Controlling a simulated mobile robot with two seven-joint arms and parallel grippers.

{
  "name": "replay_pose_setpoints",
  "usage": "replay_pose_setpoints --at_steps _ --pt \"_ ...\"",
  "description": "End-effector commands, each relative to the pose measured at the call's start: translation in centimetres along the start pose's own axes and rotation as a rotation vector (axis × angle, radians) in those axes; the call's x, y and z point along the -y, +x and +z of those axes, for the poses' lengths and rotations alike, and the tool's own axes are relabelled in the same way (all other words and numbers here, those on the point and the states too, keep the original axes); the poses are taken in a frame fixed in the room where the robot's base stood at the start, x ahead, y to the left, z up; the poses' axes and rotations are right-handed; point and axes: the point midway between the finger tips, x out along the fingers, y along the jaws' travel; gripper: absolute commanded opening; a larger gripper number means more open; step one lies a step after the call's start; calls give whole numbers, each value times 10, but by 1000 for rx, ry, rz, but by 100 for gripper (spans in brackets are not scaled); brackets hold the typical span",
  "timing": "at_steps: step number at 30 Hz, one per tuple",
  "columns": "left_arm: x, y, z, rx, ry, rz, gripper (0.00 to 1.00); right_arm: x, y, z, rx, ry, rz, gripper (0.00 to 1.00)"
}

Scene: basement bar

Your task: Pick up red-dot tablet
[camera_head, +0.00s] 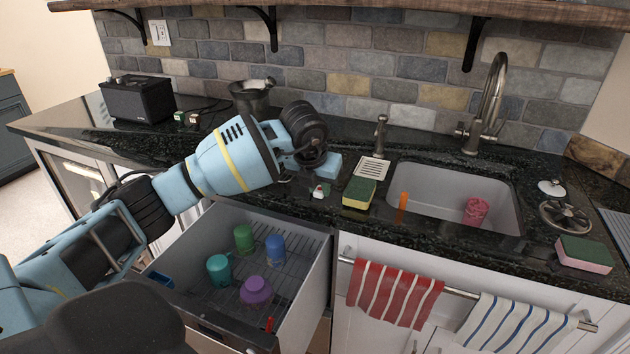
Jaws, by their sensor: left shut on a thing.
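The small white tablet with a red spot (319,194) is at the front edge of the dark counter, left of the sink. A bit of green shows beside the red. My left gripper (316,183) comes in from the left over the counter and is shut on the tablet. The wrist partly hides the fingers, and I cannot tell whether the tablet still touches the counter. My right gripper is not in view.
Below my left arm, a pulled-out dishwasher rack (208,295) holds several coloured cups. A green-and-yellow sponge (359,193) lies just right of the gripper, beside the sink (420,175). A dark metal pot (252,98) and a black box (138,99) stand farther left.

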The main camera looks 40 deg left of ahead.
Motion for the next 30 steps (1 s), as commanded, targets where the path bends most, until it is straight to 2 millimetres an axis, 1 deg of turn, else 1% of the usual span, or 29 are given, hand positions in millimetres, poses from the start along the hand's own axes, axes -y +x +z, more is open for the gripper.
replay_pose_setpoints --at_steps 1,3,9,15,21,30 --pt "6 -4 -10 0 5 0 0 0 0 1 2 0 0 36" --pt "16 -11 -22 -1 6 -1 0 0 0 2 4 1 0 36" --pt "40 -27 -53 -1 4 -1 0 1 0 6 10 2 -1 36" --pt "56 -39 -74 -1 2 0 0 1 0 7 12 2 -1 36" --pt "62 -45 -82 -1 -1 1 0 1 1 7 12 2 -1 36" --pt "63 -45 -83 -1 -1 1 0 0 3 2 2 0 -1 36"
